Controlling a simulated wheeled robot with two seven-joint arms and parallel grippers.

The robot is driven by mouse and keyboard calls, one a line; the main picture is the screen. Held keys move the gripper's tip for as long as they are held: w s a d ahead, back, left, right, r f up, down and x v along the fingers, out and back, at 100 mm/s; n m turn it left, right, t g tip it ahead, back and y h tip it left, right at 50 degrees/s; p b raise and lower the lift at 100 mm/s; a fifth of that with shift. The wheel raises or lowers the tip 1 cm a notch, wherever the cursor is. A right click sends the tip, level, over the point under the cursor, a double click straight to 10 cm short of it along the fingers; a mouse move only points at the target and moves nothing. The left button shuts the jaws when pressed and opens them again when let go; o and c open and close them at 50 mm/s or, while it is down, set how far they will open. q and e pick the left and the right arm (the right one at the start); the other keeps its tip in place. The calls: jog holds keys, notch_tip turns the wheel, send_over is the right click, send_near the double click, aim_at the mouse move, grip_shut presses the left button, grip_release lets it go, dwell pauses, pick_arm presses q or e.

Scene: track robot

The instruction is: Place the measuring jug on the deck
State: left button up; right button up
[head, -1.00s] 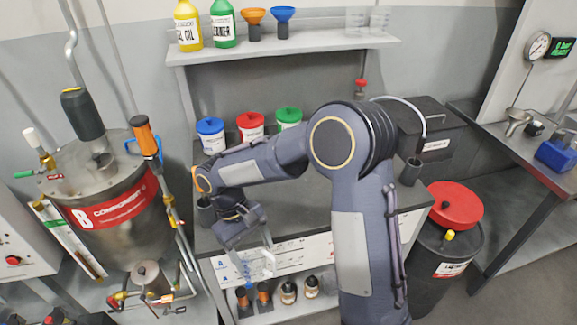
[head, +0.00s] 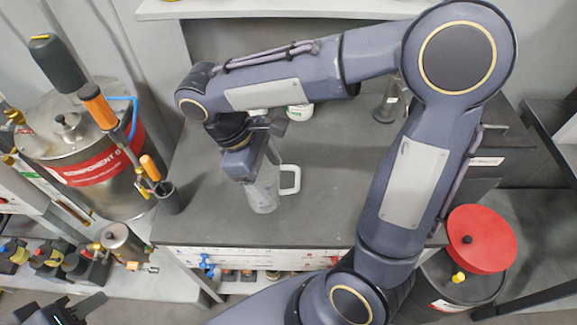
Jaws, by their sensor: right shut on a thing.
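The measuring jug (head: 264,196) is clear with a white handle (head: 290,180) on its right. It is upright over the front left part of the grey deck (head: 325,215). I cannot tell whether its base touches the deck. My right gripper (head: 262,165) points down from above and is shut on the jug's upper part. The gripper hides much of the jug's rim. My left gripper (head: 68,313) is a dark shape at the bottom left corner, cut off by the frame, far from the jug.
A dark cup (head: 170,198) stands at the deck's left edge, and a clear glass vessel (head: 388,103) stands farther back. A white tub (head: 299,112) is partly behind my arm. The steel tank (head: 85,165) is left, the red-lidded drum (head: 482,238) right. The deck's middle is clear.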

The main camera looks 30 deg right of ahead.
jog(key=w+d+f+p, duration=0.2)
jog(key=w+d+f, duration=0.3)
jog(key=d+f, duration=0.3)
notch_tip(320, 180, down, 3)
jog(key=shift+w, duration=0.1)
jog(key=shift+f, duration=0.15)
jog(key=o, duration=1)
